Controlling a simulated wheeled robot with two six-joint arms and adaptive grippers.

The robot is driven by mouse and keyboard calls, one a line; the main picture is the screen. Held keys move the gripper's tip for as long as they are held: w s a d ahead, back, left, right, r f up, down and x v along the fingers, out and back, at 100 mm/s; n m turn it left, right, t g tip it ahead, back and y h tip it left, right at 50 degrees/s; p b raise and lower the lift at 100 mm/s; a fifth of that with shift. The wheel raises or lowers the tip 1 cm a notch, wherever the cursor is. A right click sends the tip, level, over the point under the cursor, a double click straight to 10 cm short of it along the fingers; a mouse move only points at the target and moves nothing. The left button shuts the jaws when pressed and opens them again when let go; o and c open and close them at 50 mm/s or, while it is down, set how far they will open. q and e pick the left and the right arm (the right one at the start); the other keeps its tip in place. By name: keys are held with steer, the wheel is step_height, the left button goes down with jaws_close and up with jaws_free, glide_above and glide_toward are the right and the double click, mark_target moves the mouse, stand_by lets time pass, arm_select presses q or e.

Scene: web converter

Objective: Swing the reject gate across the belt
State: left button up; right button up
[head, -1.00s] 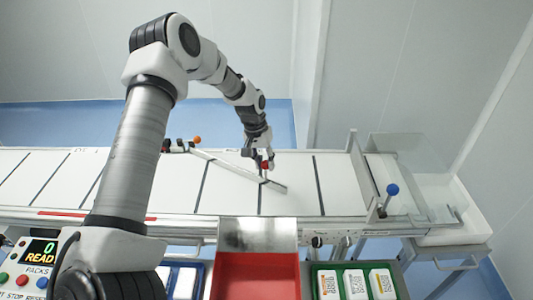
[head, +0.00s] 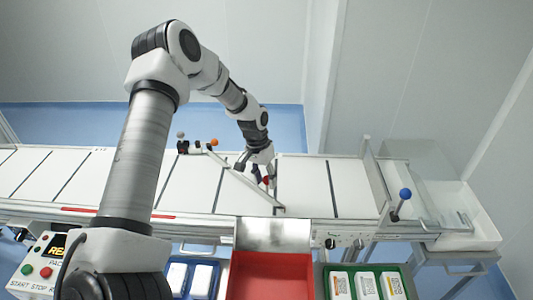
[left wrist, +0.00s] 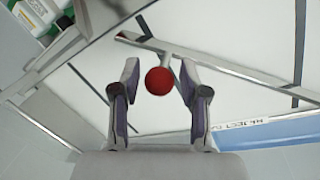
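The reject gate (head: 240,182) is a long pale bar lying diagonally across the white belt (head: 310,185). It runs from its pivot by an orange knob at the back edge to a free end close to the belt's near edge. A red ball knob (head: 266,180) stands on the bar towards that end. My left gripper (head: 259,177) is over the gate at this knob. In the left wrist view the red knob (left wrist: 159,81) sits between the two spread fingers (left wrist: 158,100), with a visible gap on both sides. My right gripper is not in view.
A steel chute (head: 272,234) and red bin (head: 270,275) are at the near side, close to the gate's free end. A green tray (head: 367,271) with white packs is right of it. A blue-knobbed lever (head: 405,193) and clear guard stand at the right.

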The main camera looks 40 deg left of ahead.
arm_select(q)
steer(key=shift+s+a+r, duration=0.1)
step_height(320, 180, up, 12)
steer(key=a, duration=0.2)
steer(key=shift+a, duration=0.15)
steer(key=shift+s, duration=0.15)
stand_by(0.5)
